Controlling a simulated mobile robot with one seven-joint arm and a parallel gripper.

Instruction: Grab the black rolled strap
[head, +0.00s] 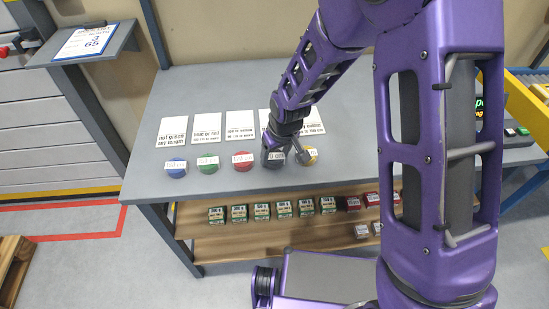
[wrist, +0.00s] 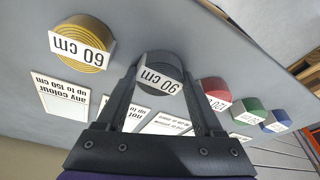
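The black rolled strap (wrist: 160,66) with a white "90 cm" label stands on the grey table top (head: 340,178). It is fourth in the row of rolled straps; in the head view the strap (head: 270,158) is partly covered by my gripper (head: 285,147). In the wrist view my gripper (wrist: 162,82) has its two fingers apart, one on each side of the black strap, their tips right at its sides. I cannot tell whether the fingers press on it. I see no clear gap under the strap.
Blue (head: 176,167), green (head: 207,165) and red (head: 243,161) rolled straps stand to the left, a yellow one (head: 307,155) to the right. Printed white cards (head: 206,128) lie behind them. A wooden shelf (head: 225,231) below holds several small boxes.

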